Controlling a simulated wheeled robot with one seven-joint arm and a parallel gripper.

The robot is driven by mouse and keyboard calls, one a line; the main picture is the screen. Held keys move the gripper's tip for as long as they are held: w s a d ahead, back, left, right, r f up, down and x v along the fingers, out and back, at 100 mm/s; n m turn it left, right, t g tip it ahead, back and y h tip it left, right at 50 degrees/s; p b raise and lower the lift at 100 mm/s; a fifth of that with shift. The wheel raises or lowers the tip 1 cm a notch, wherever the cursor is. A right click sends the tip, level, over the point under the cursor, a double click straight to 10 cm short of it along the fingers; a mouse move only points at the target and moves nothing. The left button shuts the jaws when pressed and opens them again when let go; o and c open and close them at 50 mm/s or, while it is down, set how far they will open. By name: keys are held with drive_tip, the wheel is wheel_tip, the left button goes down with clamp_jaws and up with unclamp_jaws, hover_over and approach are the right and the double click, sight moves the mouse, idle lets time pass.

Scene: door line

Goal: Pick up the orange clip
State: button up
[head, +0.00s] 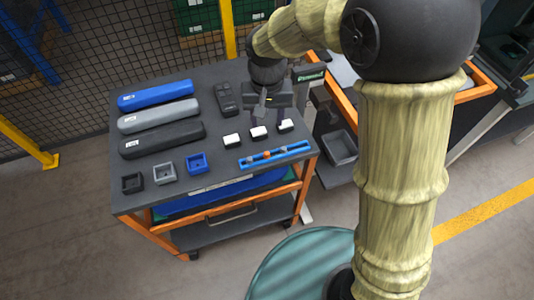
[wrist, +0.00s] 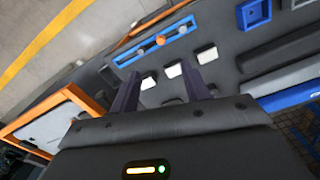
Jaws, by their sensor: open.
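The orange clip (head: 267,154) sits at about the middle of a blue rail (head: 250,160) near the front right of the cart top. In the wrist view the orange clip (wrist: 160,39) is beyond my fingertips, with a grey piece on the rail (wrist: 150,47) to each side of it. My gripper (head: 269,124) is open and empty, above the cart and farther back than the rail. In the wrist view the two dark fingers of my gripper (wrist: 160,76) are apart, pointing toward the white blocks and the rail.
Blue, light grey and dark grey long cases (head: 160,139) lie at the left. Small square trays (head: 197,163) line the front edge. An orange-framed station (head: 345,122) stands to the right.

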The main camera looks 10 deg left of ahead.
drive_tip(key=p, duration=0.2)
hover_over(267, 153)
drive_tip(key=f, duration=1.1)
drive_tip(key=shift+s+d+f, duration=0.1)
drive_tip(key=shift+s, duration=0.25)
drive_tip(key=shift+w+f+p, duration=0.15)
drive_tip(key=shift+f+p, duration=0.3)
drive_tip(key=shift+f, duration=0.85)
drive_tip(key=shift+w+f+p, duration=0.15)
drive_tip(key=shift+f+p, duration=0.25)
drive_tip(key=shift+f, duration=0.9)
clamp_jaws()
